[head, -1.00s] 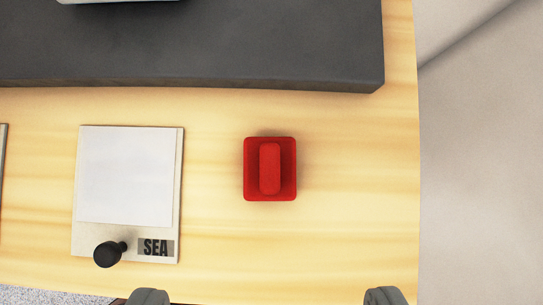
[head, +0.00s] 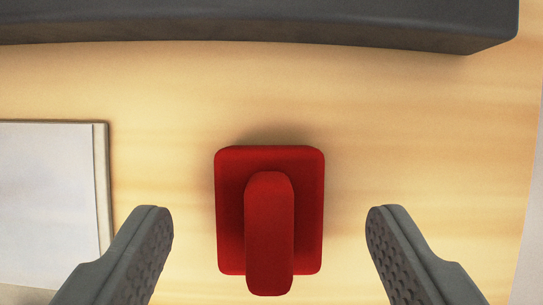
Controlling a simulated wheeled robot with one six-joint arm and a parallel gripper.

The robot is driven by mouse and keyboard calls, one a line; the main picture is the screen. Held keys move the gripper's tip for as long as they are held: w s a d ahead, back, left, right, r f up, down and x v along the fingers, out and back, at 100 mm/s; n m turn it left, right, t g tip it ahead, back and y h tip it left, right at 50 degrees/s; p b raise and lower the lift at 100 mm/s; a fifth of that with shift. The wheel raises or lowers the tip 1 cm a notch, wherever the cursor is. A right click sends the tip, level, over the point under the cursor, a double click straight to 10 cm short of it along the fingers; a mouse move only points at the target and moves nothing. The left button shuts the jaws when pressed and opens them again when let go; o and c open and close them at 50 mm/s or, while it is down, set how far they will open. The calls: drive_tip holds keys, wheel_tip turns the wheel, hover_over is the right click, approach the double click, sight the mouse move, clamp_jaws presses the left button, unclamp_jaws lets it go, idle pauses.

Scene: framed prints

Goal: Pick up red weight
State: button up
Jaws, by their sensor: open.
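The red weight (head: 270,225) sits on the wooden table in the head view, near the middle of the picture. My gripper (head: 270,222) is open, with one grey finger to the left of the weight and one to the right. Both fingers are apart from the weight, with a gap on each side. Nothing is between the fingers except the weight below or level with them; the exact height cannot be told.
A pale framed print (head: 50,200) lies on the table at the left, close to my left finger. A dark grey slab (head: 250,22) spans the back. Bare wooden table (head: 420,120) surrounds the weight, and the table's edge is at the far right.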

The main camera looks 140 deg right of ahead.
drive_tip(key=shift+x, duration=1.2)
drive_tip(key=c, duration=1.3)
drive_tip(key=shift+w, duration=0.1)
drive_tip(key=shift+c, duration=0.2)
drive_tip(key=shift+r, duration=0.15)
